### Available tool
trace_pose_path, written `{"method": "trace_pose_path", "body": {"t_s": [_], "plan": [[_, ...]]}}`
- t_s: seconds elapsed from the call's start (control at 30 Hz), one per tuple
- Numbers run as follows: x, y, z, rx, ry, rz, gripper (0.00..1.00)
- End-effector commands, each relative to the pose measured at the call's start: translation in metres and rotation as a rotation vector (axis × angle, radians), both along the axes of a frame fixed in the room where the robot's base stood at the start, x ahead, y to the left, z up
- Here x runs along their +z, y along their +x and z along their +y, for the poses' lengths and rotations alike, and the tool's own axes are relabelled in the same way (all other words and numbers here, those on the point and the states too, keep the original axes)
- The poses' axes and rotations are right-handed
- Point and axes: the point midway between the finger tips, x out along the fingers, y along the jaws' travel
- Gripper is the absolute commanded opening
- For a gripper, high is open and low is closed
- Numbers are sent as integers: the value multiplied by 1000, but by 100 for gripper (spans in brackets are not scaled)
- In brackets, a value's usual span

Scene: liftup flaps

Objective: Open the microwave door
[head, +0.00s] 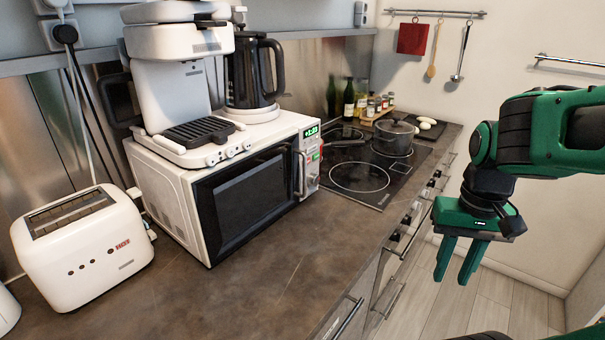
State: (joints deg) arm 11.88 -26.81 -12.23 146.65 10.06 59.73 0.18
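The microwave (170,187) is a white box with a dark glass door (245,196), standing on the counter left of the middle. Its door is shut. The upright handle (301,174) is at the door's right edge, beside the control panel (311,155) with a lit green display. My gripper (456,264) is green and hangs at the right, fingers pointing down, in front of the counter's edge and well apart from the microwave. Its two fingers are apart with nothing between them.
A coffee machine (170,80) and a dark kettle (252,68) stand on the microwave. A white toaster (82,247) is at the left. A pot (394,137) sits on the hob (360,177) to the right. The counter (290,255) before the door is clear.

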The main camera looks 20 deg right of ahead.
Motion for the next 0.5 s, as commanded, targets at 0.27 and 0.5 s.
{"method": "trace_pose_path", "body": {"t_s": [0.27,0.5], "plan": [[46,84,11,225,-39,-113,27],[103,233,76,626,-57,-284,27]]}}
